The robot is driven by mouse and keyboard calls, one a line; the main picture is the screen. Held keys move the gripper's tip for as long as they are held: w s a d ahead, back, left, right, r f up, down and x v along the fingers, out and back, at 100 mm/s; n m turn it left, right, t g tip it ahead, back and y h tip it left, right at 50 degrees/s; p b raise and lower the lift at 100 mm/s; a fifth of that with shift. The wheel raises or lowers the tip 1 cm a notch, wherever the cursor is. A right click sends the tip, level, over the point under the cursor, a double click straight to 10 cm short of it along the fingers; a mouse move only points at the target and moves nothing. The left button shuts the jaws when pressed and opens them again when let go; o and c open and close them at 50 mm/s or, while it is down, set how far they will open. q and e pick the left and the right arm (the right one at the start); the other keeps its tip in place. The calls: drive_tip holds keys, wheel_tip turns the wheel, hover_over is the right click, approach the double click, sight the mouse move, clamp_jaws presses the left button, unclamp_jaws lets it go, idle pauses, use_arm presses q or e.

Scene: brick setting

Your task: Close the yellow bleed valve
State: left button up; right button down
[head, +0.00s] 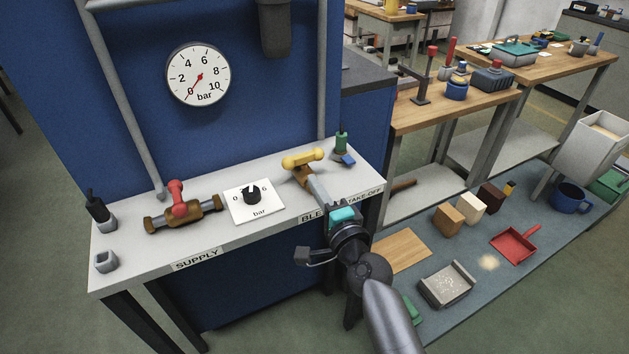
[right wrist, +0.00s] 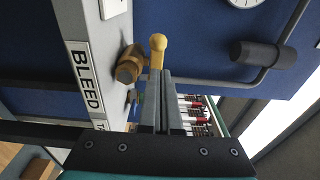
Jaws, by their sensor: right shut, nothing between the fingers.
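The bleed valve's yellow handle (head: 302,158) sits on top of a brass body (head: 291,175) at the right part of the grey bench. My right gripper (head: 313,184) is shut and empty, its fingers pointing up at the valve from the front. In the right wrist view, the closed fingertips (right wrist: 160,74) overlap the lower part of the yellow handle (right wrist: 158,46), with the brass body (right wrist: 130,64) just left of them. I cannot tell whether they touch. In the head view the gripper hides part of the brass body. My left gripper is not in view.
The red supply valve (head: 176,194) and a black dial on a white plate (head: 253,202) stand to the left. The pressure gauge (head: 198,76) on the blue panel points near 0. A green-topped item (head: 342,143) stands close behind right.

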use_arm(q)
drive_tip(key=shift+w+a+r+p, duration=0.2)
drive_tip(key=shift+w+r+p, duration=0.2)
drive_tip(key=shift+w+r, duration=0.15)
use_arm(e)
drive_tip(key=s, duration=0.8)
drive_tip(key=shift+a, duration=0.35)
